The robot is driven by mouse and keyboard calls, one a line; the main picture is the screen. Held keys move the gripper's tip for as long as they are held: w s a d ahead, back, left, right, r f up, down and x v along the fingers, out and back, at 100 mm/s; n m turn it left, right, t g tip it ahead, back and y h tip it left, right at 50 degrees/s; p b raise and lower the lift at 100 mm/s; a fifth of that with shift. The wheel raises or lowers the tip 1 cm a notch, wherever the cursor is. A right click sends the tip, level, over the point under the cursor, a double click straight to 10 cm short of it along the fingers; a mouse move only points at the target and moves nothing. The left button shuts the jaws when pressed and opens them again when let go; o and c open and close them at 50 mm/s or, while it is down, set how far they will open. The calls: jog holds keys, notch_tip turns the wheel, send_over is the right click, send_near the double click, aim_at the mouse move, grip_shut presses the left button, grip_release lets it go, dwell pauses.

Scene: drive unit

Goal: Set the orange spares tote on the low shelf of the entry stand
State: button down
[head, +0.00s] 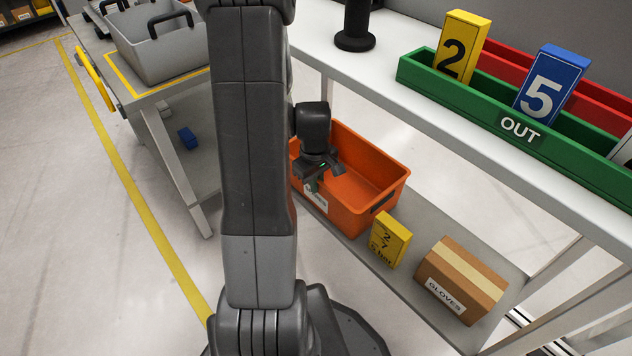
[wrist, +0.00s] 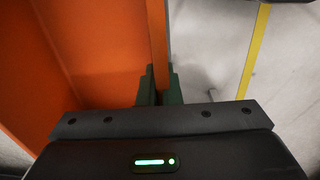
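The orange spares tote (head: 372,162) is at the low shelf (head: 428,292) of the stand, under the white top. It is upright and open, and looks empty where I can see inside. A white label on its near side is partly covered by my gripper. My gripper (head: 314,184) is at its near left wall, pointing down. In the wrist view the two green fingers (wrist: 159,88) stand on either side of the orange wall (wrist: 157,35), close against it with no clear gap. I cannot tell whether the tote's base fully rests on the shelf.
The white top (head: 420,108) above carries a green OUT bin (head: 480,104). A side table with a grey tote (head: 160,45) is at left. The left floor is clear.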

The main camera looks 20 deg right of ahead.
jog(key=c, duration=1.6)
grip_release()
jog(key=shift+f, duration=0.1)
jog(key=shift+s+a+r+p, duration=0.1)
jog(key=shift+r+p, duration=1.4)
jog(key=shift+r, duration=2.4)
